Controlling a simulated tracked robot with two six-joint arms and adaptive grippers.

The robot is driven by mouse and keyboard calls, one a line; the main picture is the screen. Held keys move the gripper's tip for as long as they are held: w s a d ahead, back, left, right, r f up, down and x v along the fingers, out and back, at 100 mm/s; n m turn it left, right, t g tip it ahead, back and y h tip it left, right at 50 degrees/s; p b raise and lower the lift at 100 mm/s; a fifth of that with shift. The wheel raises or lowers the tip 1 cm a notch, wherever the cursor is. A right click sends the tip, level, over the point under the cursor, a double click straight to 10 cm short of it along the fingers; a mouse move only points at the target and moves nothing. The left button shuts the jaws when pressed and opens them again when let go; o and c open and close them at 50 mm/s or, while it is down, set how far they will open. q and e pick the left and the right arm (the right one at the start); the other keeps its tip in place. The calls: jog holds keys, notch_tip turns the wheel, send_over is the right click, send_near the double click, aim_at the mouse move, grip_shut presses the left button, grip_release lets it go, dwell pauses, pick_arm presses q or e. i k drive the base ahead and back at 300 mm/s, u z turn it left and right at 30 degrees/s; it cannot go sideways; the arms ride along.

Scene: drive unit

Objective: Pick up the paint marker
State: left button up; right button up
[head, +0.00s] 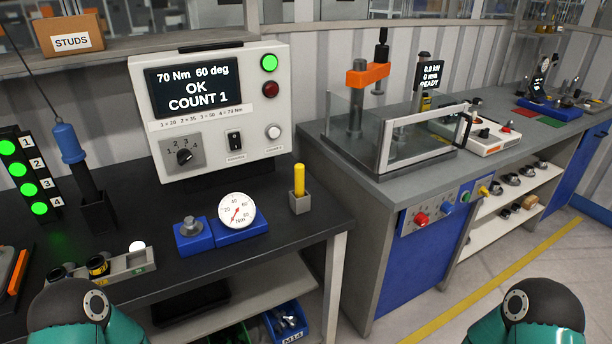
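A yellow stick-like marker (299,179), which looks like the paint marker, stands upright in a small grey square holder (300,202). The holder is on the black bench top near its right end, below the right side of the display box. The holder hides the marker's lower part. Teal and dark parts of my arms show at the bottom left and bottom right edges. Neither gripper is in view, and nothing touches the marker.
A white dial gauge (237,210) on a blue block sits left of the holder. The controller box (215,105) stands behind, reading "OK COUNT 1". A blue-handled tool (70,145) stands at left. A glass-guarded press (395,135) is on the right bench.

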aim_at(300, 168)
jog(key=z, duration=0.5)
jog(key=i, duration=0.2)
jog(key=u, duration=2.45)
jog(key=k, duration=0.2)
jog(key=z, duration=0.65)
jog(key=k, duration=0.9)
jog(key=z, duration=1.6)
jog(key=i, duration=1.25)
jog(key=u, duration=0.7)
